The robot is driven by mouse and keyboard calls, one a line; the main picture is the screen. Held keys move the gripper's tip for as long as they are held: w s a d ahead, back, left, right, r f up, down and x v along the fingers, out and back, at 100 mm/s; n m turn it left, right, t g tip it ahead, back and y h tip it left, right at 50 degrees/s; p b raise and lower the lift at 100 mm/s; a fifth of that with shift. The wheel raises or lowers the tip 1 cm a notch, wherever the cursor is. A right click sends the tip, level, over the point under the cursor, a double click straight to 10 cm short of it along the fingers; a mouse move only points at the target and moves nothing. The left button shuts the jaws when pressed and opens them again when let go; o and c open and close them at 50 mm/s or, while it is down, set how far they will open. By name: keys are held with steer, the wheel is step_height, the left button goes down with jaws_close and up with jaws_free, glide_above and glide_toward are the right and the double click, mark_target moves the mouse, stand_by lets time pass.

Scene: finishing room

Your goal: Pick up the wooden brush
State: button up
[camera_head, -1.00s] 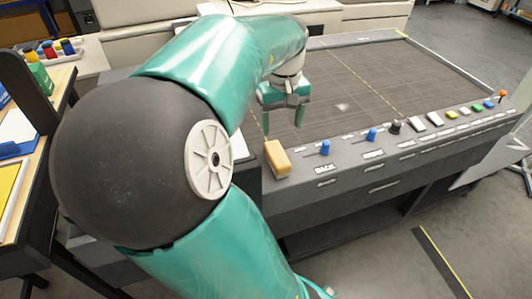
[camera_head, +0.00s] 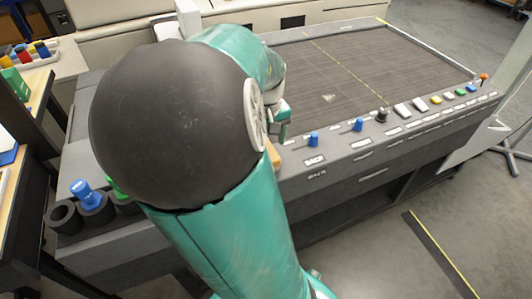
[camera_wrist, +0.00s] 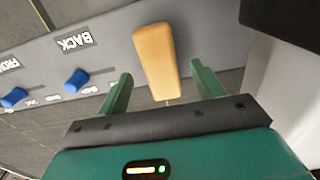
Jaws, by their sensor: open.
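The wooden brush (camera_wrist: 157,58) is a tan, elongated block lying on the grey control panel edge, near the BACK label. In the wrist view it lies ahead of my gripper (camera_wrist: 160,88), its near end between the lines of the two green fingers. The fingers are apart with nothing held, and I cannot tell their height above the panel. In the head view only a small part of the brush (camera_head: 273,155) shows beside my arm. My gripper (camera_head: 282,128) is mostly hidden there behind my own arm.
The grey control panel (camera_head: 340,165) carries blue knobs (camera_head: 313,139) and several coloured buttons. A dark slatted bed (camera_head: 350,70) lies behind it. Black cups (camera_head: 66,217) with a blue-topped item (camera_head: 84,190) stand at the left. Open floor lies at the lower right.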

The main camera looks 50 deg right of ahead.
steer(key=shift+f, duration=2.45)
steer(key=shift+w, duration=0.1)
steer(key=c, duration=1.2)
steer(key=shift+r, duration=0.15)
